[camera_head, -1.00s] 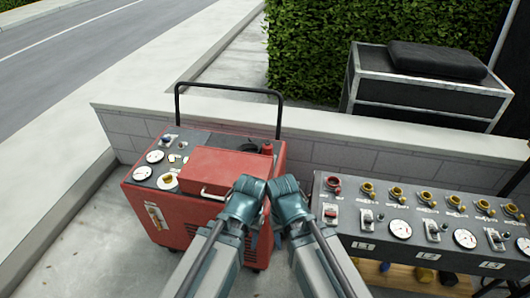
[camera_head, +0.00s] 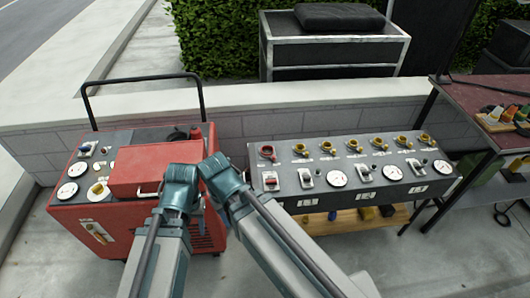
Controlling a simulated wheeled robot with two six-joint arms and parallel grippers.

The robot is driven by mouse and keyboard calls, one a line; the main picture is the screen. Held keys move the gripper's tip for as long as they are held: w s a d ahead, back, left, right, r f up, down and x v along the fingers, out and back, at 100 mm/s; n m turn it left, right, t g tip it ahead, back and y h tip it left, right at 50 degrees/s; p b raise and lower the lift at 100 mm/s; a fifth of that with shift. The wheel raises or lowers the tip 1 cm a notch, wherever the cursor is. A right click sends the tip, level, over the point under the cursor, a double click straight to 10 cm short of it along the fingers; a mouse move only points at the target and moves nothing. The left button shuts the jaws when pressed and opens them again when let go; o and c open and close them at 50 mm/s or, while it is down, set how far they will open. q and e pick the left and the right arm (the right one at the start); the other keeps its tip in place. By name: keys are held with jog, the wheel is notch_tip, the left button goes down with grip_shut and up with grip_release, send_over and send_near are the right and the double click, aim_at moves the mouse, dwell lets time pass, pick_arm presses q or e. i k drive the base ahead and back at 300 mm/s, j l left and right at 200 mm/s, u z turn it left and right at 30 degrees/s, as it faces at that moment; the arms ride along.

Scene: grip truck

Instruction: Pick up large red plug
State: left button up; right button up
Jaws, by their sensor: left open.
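I cannot pick out a large red plug for certain. Several small coloured plugs (camera_head: 505,118), orange, yellow and green among them, sit on the dark red table at the far right, too small to tell apart well. The grey panel (camera_head: 340,178) has a red-rimmed socket (camera_head: 267,152) at its left end and several yellow ones beside it. My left gripper (camera_head: 181,173) is in front of the red machine, open, with nothing seen in it. My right gripper (camera_head: 217,167) is close beside it, left of the panel; its fingers are not clear.
The red wheeled machine (camera_head: 100,215) with a black handle stands at the left. A low wall (camera_head: 280,120) runs behind. The dark red table (camera_head: 480,95) stands right of the panel. Several coloured pieces lie on a wooden shelf (camera_head: 345,222) below the panel. The front floor is clear.

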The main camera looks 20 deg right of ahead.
aim_at(195, 132)
jog(key=i+j+u, duration=0.3)
jog(key=i, duration=0.2)
jog(key=i+j+u, duration=0.1)
jog(key=i+u, duration=0.25)
jog(key=i, duration=0.2)
